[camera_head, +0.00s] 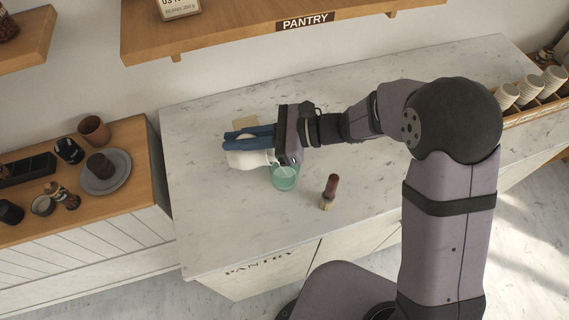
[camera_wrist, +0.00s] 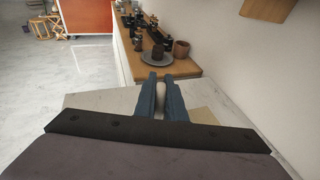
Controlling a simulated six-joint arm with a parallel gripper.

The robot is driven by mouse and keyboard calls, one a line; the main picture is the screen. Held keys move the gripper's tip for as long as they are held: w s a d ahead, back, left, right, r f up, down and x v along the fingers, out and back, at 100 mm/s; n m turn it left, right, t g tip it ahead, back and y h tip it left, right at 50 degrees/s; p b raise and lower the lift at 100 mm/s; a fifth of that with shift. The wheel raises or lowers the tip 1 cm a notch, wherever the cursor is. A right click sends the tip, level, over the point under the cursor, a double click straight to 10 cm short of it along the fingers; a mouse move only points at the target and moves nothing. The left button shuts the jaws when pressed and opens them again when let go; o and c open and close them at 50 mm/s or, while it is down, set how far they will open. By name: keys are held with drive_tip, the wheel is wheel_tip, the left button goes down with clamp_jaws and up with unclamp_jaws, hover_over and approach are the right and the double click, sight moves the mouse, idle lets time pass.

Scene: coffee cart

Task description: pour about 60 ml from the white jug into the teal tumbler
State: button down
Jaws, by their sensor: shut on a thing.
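The white jug (camera_head: 246,159) is in my gripper (camera_head: 246,136) above the marble counter, lying well over on its side with its mouth end toward the tumbler. My gripper's blue fingers are shut on it; in the wrist view a pale strip of the jug (camera_wrist: 160,92) shows between the fingers (camera_wrist: 161,96). The teal tumbler (camera_head: 285,180) stands upright on the counter, just right of and below the jug, partly under my wrist. A pale streak shows at the tumbler's top; I cannot tell whether it is liquid. The level inside is unclear.
A beige flat item (camera_head: 245,122) lies behind the fingers. A wooden side counter (camera_head: 130,190) at left holds cups and a grey plate (camera_head: 118,182). The counter's front left is clear.

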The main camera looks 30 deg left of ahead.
drive_tip(key=shift+w+d+r+b, duration=0.2)
drive_tip(key=shift+d+b, duration=0.15)
drive_tip(key=a+p, duration=0.1)
drive_tip(key=p, duration=0.1)
drive_tip(key=s+a+h+p, duration=0.1)
drive_tip(key=shift+r+p, duration=0.1)
drive_tip(key=shift+p, duration=0.25)
drive_tip(key=f+h+p, duration=0.1)
drive_tip(key=a+f+t+h+p, duration=0.1)
drive_tip(key=f+p, duration=0.1)
drive_tip(key=shift+s+a+f+t+h, duration=0.15)
drive_tip(key=shift+s+t+h, duration=0.15)
drive_tip(key=shift+h, duration=0.1)
drive_tip(key=shift+w+f, duration=0.15)
drive_tip(key=shift+f, duration=0.05)
drive_tip(key=shift+s+a+f+h+p, duration=0.2)
drive_tip(key=shift+f+h+p, duration=0.3)
drive_tip(key=shift+p, duration=0.7)
drive_tip(key=shift+a+f+t+h+p, duration=0.2)
drive_tip(key=shift+f+t+h+p, duration=0.4)
drive_tip(key=shift+p, duration=0.4)
drive_tip(key=shift+f, duration=0.1)
drive_tip(key=shift+s+a+p, duration=0.1)
drive_tip(key=shift+p, duration=0.5)
